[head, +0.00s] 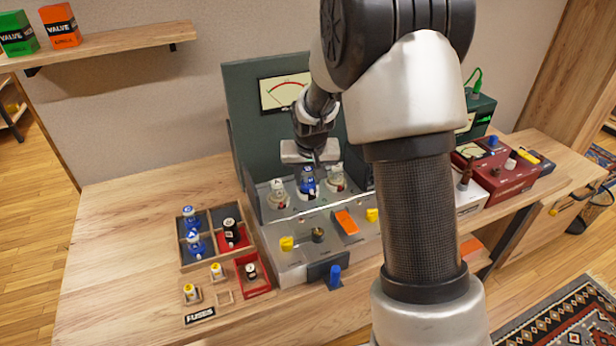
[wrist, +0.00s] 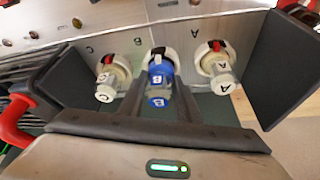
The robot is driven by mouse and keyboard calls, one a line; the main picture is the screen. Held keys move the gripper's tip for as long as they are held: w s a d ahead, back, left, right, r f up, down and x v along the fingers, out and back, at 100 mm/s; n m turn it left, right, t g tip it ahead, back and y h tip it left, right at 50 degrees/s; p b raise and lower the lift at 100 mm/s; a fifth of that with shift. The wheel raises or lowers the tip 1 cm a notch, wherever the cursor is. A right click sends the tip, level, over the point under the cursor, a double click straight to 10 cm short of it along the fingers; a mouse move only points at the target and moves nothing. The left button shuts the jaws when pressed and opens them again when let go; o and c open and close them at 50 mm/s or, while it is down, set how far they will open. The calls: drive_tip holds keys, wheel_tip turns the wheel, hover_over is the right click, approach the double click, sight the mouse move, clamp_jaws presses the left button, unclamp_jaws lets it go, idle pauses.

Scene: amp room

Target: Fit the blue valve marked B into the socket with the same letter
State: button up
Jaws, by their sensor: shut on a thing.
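The blue valve marked B (head: 308,183) stands at the middle socket of the amp's front ledge. The panel letter beside that middle socket (wrist: 152,52) reads B. My gripper (wrist: 160,85) is shut on the valve, its dark fingers on both sides. In the head view my gripper (head: 311,166) is right above the valve. I cannot tell how deep the valve sits, as its base is partly hidden.
Pale valves marked A (wrist: 219,68) and C (wrist: 106,84) stand close on either side. A wooden tray (head: 182,262) with blue valves and a black one lies left of the amp (head: 290,258). Fuses lie in front of it. The bench's left end (head: 110,240) is clear.

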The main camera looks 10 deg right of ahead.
drive_tip(key=shift+f, duration=0.3)
drive_tip(key=o, duration=1.1)
drive_tip(key=shift+o, duration=0.2)
drive_tip(key=d+p+v, duration=0.1)
drive_tip(key=p+v, duration=0.1)
drive_tip(key=v, duration=1.5)
drive_tip(key=shift+a+r, duration=0.3)
drive_tip(key=shift+a, duration=0.15)
drive_tip(key=shift+s, duration=0.1)
drive_tip(key=s+r+n+t+p, duration=0.1)
drive_tip(key=s+r, duration=0.3)
drive_tip(key=s, duration=0.9)
drive_tip(key=s+r+p, duration=0.1)
drive_tip(key=s+r, duration=0.3)
drive_tip(key=s, duration=0.8)
wheel_tip(320, 180, up, 13)
drive_tip(key=p, duration=1.3)
drive_tip(key=shift+d+y, duration=0.3)
drive_tip(key=shift+d, duration=0.1)
